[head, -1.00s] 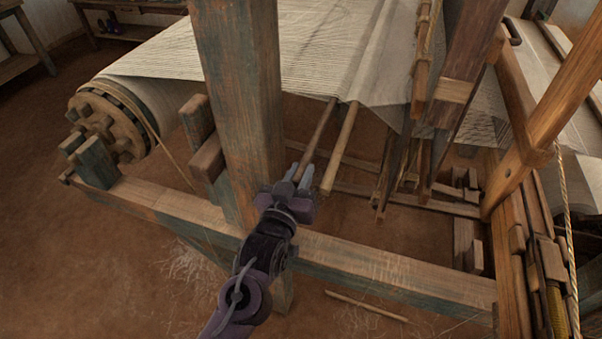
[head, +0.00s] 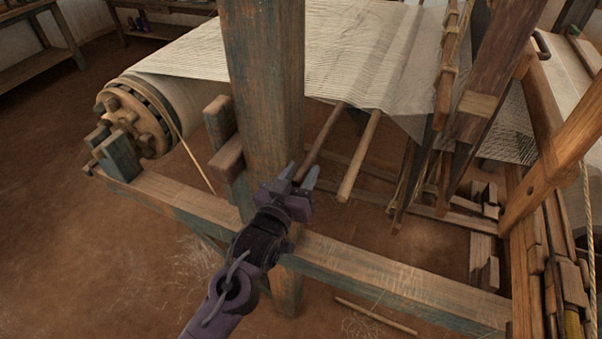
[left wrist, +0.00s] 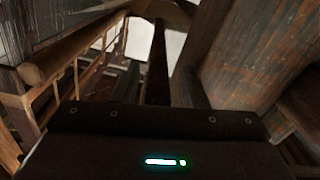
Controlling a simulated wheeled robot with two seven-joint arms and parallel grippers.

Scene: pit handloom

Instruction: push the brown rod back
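Two rods stick out toward me from under the cloth of the loom. The darker brown rod (head: 322,138) is on the left, and its near end reaches my left gripper (head: 301,175). The left gripper's fingertips stand apart, one on each side of this rod. In the left wrist view the dark rod (left wrist: 158,62) runs straight ahead between the fingers, with gaps seeming to show beside it. Its near end is hidden by the gripper body. The lighter rod (head: 361,153) lies to the right with a free end. My right gripper is in neither view.
A thick wooden post (head: 262,90) stands just left of and behind my gripper. A long low beam (head: 380,272) runs beneath my left arm. The cloth (head: 345,50) spreads above the rods. Upright loom parts (head: 465,110) stand to the right. A thin stick (head: 375,315) lies on the floor.

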